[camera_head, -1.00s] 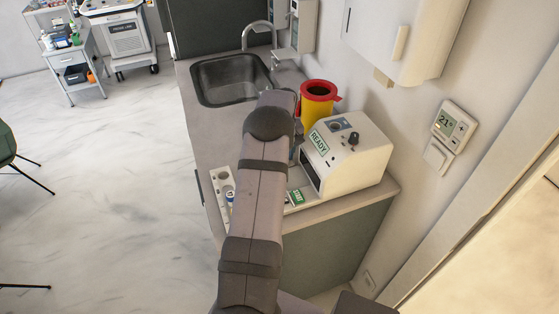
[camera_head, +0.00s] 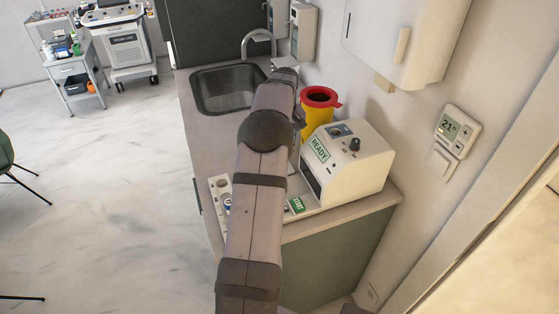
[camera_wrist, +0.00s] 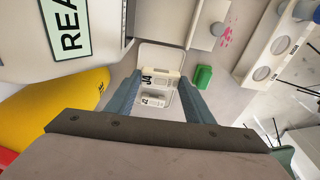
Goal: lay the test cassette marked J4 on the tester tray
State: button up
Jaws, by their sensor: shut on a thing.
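In the wrist view, my gripper (camera_wrist: 160,84) is shut on a white cassette marked J4 (camera_wrist: 148,78), held between its two fingers. A second, smaller-looking white piece with a label that seems to read J2 (camera_wrist: 153,101) shows just beyond it. Behind both is a pale, shallow tray with rounded corners (camera_wrist: 162,48); I cannot tell if it is the tester tray. The white tester with its READY sign (camera_head: 342,168) stands to the right of my arm, and also shows at the wrist view's upper left (camera_wrist: 25,32). My arm hides my gripper in the head view.
A yellow sharps bin with a red lid (camera_head: 318,100) stands behind the tester. The sink (camera_head: 228,88) lies at the back left. A white rack with round holes (camera_wrist: 270,55) is at right in the wrist view. A green block (camera_wrist: 203,77) sits near the right finger.

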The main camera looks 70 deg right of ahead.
jog(key=shift+r, duration=1.3)
jog(key=shift+w+d+r, duration=0.15)
jog(key=shift+r, duration=0.7)
jog(key=shift+a+r+b, duration=0.15)
jog(key=shift+r+b, duration=0.05)
jog(key=shift+r, duration=0.35)
jog(key=shift+a+r+b, duration=0.15)
jog(key=shift+r, duration=0.35)
jog(key=s+a, duration=0.2)
jog(key=m+g, duration=0.2)
jog(key=m, duration=1.3)
send_over(293, 187)
notch_tip(293, 187, down, 3)
jog(key=m, duration=0.3)
jog(key=shift+w+a+f+g, duration=0.1)
jog(key=shift+w+a+g, duration=0.05)
jog(key=shift+w+g, duration=0.2)
jog(key=shift+f+p, duration=1.55)
jog(key=shift+f, duration=3.45)
